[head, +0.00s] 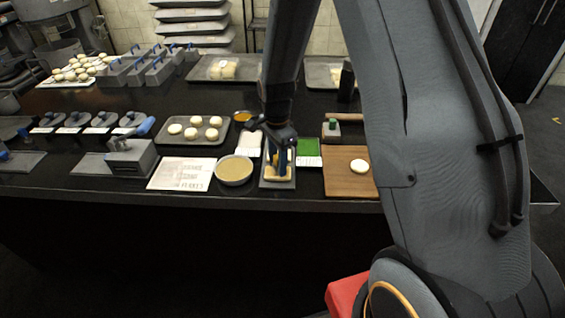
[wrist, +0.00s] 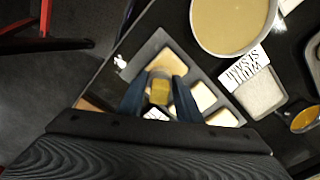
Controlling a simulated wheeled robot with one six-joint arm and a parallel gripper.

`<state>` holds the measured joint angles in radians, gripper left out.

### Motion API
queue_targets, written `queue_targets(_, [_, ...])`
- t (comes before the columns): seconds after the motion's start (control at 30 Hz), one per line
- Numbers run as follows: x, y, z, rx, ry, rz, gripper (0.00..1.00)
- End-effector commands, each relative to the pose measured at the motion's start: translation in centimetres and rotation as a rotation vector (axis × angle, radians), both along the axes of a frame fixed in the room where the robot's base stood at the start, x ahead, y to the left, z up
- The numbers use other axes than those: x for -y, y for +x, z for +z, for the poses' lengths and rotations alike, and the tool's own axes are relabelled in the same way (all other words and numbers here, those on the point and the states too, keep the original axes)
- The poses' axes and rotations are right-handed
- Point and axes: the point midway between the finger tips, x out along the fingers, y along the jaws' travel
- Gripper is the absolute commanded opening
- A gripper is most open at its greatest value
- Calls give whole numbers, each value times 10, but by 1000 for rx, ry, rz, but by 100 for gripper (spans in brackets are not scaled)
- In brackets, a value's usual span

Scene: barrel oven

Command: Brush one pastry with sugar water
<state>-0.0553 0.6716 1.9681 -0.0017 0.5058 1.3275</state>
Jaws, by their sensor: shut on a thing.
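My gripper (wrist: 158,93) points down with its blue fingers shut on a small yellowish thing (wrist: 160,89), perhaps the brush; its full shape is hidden. In the head view my gripper (head: 281,160) is over a grey tray (head: 264,183) near the counter's front edge. Pale cream blocks (wrist: 203,96) lie in that tray. I cannot tell whether the held thing touches them. A bowl of tan liquid (head: 234,170) stands left of the tray. A small bowl of orange liquid (head: 242,116) is farther back. Several round pale pastries (head: 197,129) sit on a dark tray, and one pastry (head: 360,166) lies on a wooden board (head: 350,184).
A white sesame tray (wrist: 262,95) lies close to my gripper, beside the tan bowl. A green-filled tray (head: 307,147) is to its right. A printed sheet (head: 181,174) lies left of the bowl. Grey tools and boxes crowd the counter's left side.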

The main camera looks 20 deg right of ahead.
Motion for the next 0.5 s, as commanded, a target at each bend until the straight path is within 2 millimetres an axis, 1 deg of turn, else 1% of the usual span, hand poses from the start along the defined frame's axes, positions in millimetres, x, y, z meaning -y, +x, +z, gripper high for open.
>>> queue_targets(0.23, [-6,2,0,0,0,2,11])
queue_targets(0.5, [-19,6,1,1,0,1,11])
